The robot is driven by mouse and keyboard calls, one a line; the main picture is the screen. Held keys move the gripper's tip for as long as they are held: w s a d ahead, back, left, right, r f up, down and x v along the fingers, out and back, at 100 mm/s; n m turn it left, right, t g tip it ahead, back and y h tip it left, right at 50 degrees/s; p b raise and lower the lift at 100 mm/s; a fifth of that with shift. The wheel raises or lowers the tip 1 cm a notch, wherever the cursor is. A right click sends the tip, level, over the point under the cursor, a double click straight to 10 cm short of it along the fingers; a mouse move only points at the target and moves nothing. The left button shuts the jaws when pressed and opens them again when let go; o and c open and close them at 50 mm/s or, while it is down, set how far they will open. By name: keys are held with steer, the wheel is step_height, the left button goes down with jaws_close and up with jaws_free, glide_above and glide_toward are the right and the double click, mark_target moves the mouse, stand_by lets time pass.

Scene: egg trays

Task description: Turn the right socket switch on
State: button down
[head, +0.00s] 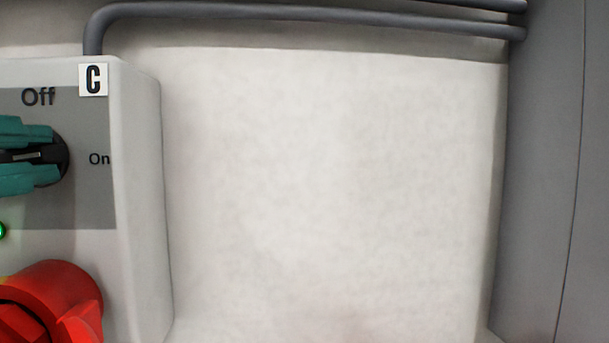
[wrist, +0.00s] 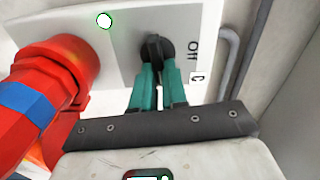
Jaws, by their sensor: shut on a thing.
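The right socket switch is a black rotary knob (head: 61,158) on a grey panel, at the left edge of the head view. "Off" is printed above it and "On" to its right. The knob's grip lies about horizontal, in line with "On". My gripper (head: 42,156) has green fingers above and below the grip and is shut on it. In the wrist view, the knob (wrist: 156,46) sits between the fingertips of my gripper (wrist: 158,72). The fingers hide part of the grip.
A red plug (head: 70,295) sits below the switch, close to my gripper in the wrist view (wrist: 70,65). A green light (head: 2,231) is lit between them. The socket box (head: 140,200) bears a "C" label. Grey pipes (head: 300,14) run above; bare wall lies right.

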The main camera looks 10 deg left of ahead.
steer(key=shift+f+m+b, duration=0.15)
steer(key=shift+m+b, duration=0.15)
steer(key=shift+m, duration=0.3)
steer(key=c, duration=1.2)
jaws_free()
steer(key=shift+o, duration=0.2)
steer(key=v, duration=1)
steer(key=shift+s, duration=0.4)
